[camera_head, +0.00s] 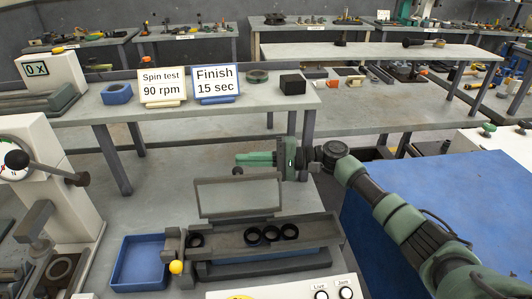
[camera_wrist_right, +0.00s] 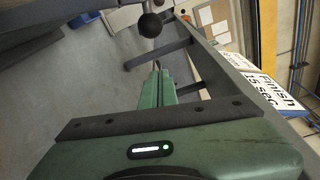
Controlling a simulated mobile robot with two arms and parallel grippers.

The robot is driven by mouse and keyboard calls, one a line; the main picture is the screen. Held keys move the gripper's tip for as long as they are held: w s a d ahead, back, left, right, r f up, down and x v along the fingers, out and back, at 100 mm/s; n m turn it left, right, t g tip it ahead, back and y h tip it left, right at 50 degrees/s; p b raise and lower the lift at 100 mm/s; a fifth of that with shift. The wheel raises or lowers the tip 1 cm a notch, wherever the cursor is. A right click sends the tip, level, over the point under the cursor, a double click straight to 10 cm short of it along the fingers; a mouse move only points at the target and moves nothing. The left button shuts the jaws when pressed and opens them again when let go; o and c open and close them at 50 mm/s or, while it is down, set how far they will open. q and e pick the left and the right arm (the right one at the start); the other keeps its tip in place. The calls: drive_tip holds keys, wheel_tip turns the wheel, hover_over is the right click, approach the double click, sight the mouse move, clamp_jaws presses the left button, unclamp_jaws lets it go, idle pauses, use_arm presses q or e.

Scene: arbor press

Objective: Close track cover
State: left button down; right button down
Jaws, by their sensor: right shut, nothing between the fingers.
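The track cover (camera_head: 240,197) is a pale see-through panel in a grey frame. It stands raised, nearly upright, at the back of the grey track (camera_head: 312,232). A dark ball knob (camera_head: 237,171) shows at its top edge; a dark ball knob is also in the right wrist view (camera_wrist_right: 150,25). Several black rings sit in the track. My green right gripper (camera_head: 238,159) is shut and empty, pointing left just behind and above the cover. It appears apart from the knob. Its fingers also show in the right wrist view (camera_wrist_right: 157,80). My left gripper is out of view.
A blue tray (camera_head: 139,264) and a yellow ball knob (camera_head: 176,267) are left of the track. A white press with a lever (camera_head: 45,165) stands at far left. A shelf behind holds signs, including "Finish 15 sec" (camera_head: 215,84). A blue surface (camera_head: 440,205) is at right.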

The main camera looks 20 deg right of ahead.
sight(239, 189)
drive_tip(key=s+p, duration=0.1)
drive_tip(key=s+a, duration=0.1)
drive_tip(key=s+p, duration=0.1)
drive_tip(key=shift+s+a+r+p, duration=0.2)
drive_tip(key=shift+r+p, duration=0.1)
drive_tip(key=shift+r, duration=0.1)
drive_tip(key=shift+w, duration=0.1)
